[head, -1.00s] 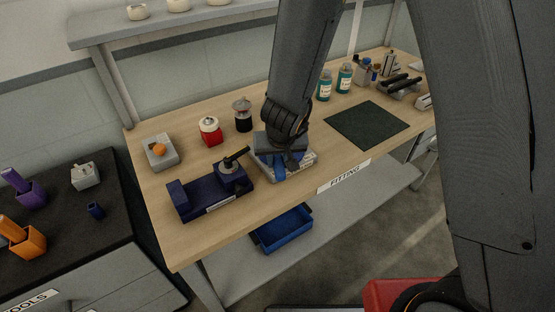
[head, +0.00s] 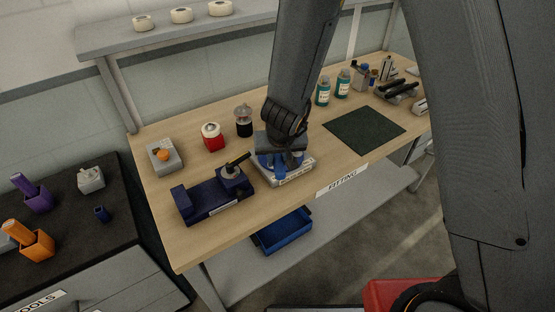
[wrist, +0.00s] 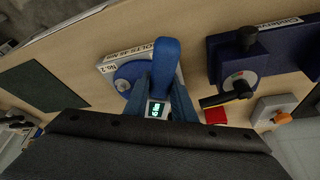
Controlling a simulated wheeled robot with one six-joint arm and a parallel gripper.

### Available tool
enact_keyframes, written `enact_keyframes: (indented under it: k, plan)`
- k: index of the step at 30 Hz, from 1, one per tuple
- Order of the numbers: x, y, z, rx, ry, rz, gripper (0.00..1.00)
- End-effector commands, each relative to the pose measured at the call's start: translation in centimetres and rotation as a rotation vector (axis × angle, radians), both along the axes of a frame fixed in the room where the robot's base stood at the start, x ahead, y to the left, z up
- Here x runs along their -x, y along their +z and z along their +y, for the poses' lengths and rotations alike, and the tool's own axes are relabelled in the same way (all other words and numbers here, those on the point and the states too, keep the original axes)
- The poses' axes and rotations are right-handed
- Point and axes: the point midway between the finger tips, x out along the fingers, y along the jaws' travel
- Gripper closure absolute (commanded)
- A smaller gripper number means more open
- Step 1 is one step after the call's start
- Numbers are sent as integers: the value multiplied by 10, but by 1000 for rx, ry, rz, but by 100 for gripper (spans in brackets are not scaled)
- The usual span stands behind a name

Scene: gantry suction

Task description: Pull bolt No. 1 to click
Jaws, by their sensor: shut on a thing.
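My gripper (head: 281,150) is low over a pale bolt plate (head: 297,178) on the bench. In the wrist view my gripper (wrist: 166,88) is shut on a blue wrench-like tool (wrist: 167,58) with a rounded end. A small lit display (wrist: 157,110) shows between the jaws; its reading is too small to tell. The plate (wrist: 112,59) carries "BOLTS 45 Nm" and "No. 2" labels beside a round blue piece (wrist: 130,75). The No. 1 label and its bolt do not show clearly; the tool and gripper cover that part.
A dark blue device (head: 211,200) with a dial and black-and-yellow lever stands close on the left. Behind are a red-based jar (head: 212,137), a dark jar (head: 243,121) and a grey box with an orange knob (head: 164,156). A dark mat (head: 364,130) lies clear on the right.

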Motion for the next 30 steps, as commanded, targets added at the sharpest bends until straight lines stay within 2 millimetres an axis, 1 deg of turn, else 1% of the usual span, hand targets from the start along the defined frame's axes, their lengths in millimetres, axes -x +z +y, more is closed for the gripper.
enact_keyframes:
  k: [1, 4, 12, 17, 30]
  plan:
    - [0, 8, 0, -1, -1, -3, 100]
    - [0, 18, 0, -2, -1, -3, 100]
    - [-1, 31, 0, -1, -1, -3, 100]
    - [0, 35, 0, -2, -1, -2, 100]
    - [-1, 34, 0, -1, 0, -2, 100]
